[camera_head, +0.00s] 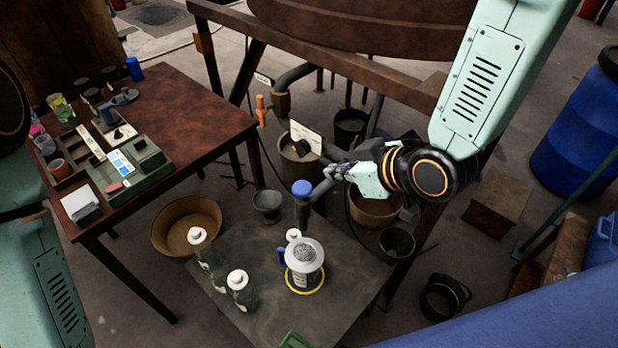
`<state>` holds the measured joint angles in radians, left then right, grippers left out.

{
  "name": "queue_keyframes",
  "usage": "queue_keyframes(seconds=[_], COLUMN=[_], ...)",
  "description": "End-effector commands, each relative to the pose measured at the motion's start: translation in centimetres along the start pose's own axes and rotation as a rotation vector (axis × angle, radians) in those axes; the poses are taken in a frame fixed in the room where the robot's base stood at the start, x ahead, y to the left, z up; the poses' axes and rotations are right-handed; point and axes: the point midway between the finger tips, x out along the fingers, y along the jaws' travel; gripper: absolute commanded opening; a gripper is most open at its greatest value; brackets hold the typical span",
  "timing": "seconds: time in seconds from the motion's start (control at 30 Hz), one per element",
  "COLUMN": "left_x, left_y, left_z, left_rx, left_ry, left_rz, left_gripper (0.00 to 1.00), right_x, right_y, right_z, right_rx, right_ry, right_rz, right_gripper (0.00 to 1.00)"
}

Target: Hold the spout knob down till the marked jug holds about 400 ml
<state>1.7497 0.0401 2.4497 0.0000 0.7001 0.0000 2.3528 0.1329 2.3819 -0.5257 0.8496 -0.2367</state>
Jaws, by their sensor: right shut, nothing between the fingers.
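A blue round knob (302,187) tops a dark upright spout near the middle. My right gripper (329,173) is shut and empty, its fingertips just right of and slightly above the knob; I cannot tell whether they touch it. Below the spout, a jug (304,278) stands on a yellow ring on the dark low table (345,285). A pale, wide round piece with a grey speckled middle covers its top. Its liquid level and marks cannot be read. My left arm shows at the left edge; its gripper is out of view.
Two glass bottles with white caps (238,277) stand left of the jug. A tan basin (187,227) and a grey bucket (267,204) are behind them. A reddish table (180,110) with trays is at left, a blue barrel (578,130) at right.

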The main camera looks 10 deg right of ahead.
Motion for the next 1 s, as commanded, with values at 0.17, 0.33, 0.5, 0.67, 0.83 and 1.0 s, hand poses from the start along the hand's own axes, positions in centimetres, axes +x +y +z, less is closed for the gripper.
queue_keyframes(seconds=[0.17, 0.33, 0.5, 0.67, 0.83, 1.0], left_x=[0.0, -0.1, -0.3, -0.5, -0.6, -0.7], left_y=[0.0, 0.0, 0.0, 0.0, 0.0, 0.0], left_z=[0.0, 0.0, 0.0, 0.0, 0.0, 0.0], left_rx=[0.000, 0.000, 0.000, 0.000, 0.000, 0.000], left_ry=[-0.001, 0.000, 0.000, 0.000, 0.000, 0.000], left_rz=[0.000, 0.000, 0.000, 0.000, 0.000, 0.000], left_gripper=[0.35, 0.35, 0.35, 0.35, 0.35, 0.35], right_x=[0.7, 3.1, 6.3, 9.2, 11.4, 12.6], right_y=[0.1, 0.0, 0.2, 0.3, 0.3, 0.3], right_z=[0.0, 0.0, -0.1, -0.1, 1.0, 2.1], right_rx=[-0.002, -0.005, -0.003, -0.002, 0.004, 0.002], right_ry=[-0.002, -0.003, -0.002, -0.001, -0.003, -0.001], right_rz=[0.001, -0.002, -0.001, -0.001, -0.001, 0.000], right_gripper=[0.00, 0.00, 0.00, 0.00, 0.00, 0.00])
